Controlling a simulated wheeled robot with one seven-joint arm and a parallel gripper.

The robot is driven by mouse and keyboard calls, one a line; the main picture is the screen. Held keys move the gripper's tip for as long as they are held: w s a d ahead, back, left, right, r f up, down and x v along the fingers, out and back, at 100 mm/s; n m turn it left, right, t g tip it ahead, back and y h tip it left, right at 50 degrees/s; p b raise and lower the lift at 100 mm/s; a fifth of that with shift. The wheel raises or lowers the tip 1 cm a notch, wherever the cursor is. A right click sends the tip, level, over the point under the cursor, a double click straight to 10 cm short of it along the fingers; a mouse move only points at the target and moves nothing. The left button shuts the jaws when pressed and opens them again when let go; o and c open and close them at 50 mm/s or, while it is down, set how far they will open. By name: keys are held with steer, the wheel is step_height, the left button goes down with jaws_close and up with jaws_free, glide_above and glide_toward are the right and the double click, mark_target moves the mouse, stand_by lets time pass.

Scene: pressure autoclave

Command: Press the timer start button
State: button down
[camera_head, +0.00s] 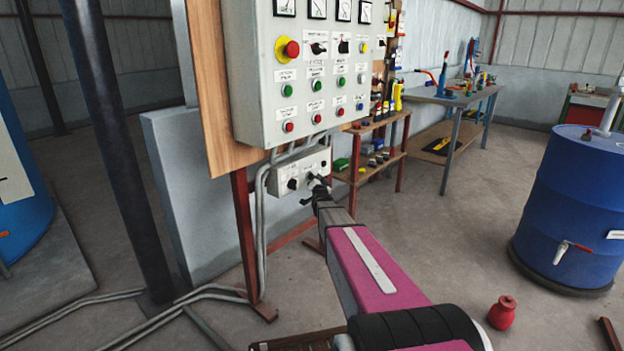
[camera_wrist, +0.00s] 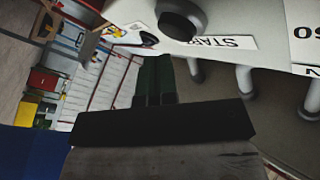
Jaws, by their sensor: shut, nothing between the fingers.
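A small grey control box (camera_head: 315,161) hangs below the large panel in the head view. In the wrist view its face (camera_wrist: 285,15) fills the top right. There, a round black button or knob (camera_wrist: 182,16) stands out beside a white label reading START (camera_wrist: 222,42), seen upside down. My gripper (camera_head: 319,188) is at the lower right of the small box and covers part of it. In the wrist view my gripper (camera_wrist: 155,62) is shut and empty, its fingertips just below the black button in the picture. I see a gap there, but cannot tell the depth.
The large grey panel (camera_head: 262,125) with several buttons and a red stop knob (camera_head: 287,49) is directly above. Grey conduits (camera_head: 262,215) run down its left side. A shelf (camera_head: 398,150) with small items stands right behind, and a blue drum (camera_head: 565,205) at right.

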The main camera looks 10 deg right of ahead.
steer(key=shift+w, duration=0.15)
stand_by(0.4)
steer(key=shift+w+a, duration=0.2)
steer(key=shift+a, duration=0.05)
steer(key=shift+w+a, duration=0.3)
steer(key=shift+w, duration=0.1)
stand_by(0.9)
steer(key=shift+s+d, duration=0.1)
steer(key=shift+s, duration=0.05)
steer(key=shift+s+d, duration=0.45)
steer(key=shift+s, duration=0.15)
stand_by(0.3)
steer(key=s+d, duration=0.1)
steer(key=s, duration=0.1)
steer(key=s+d, duration=0.2)
stand_by(0.4)
stand_by(0.5)
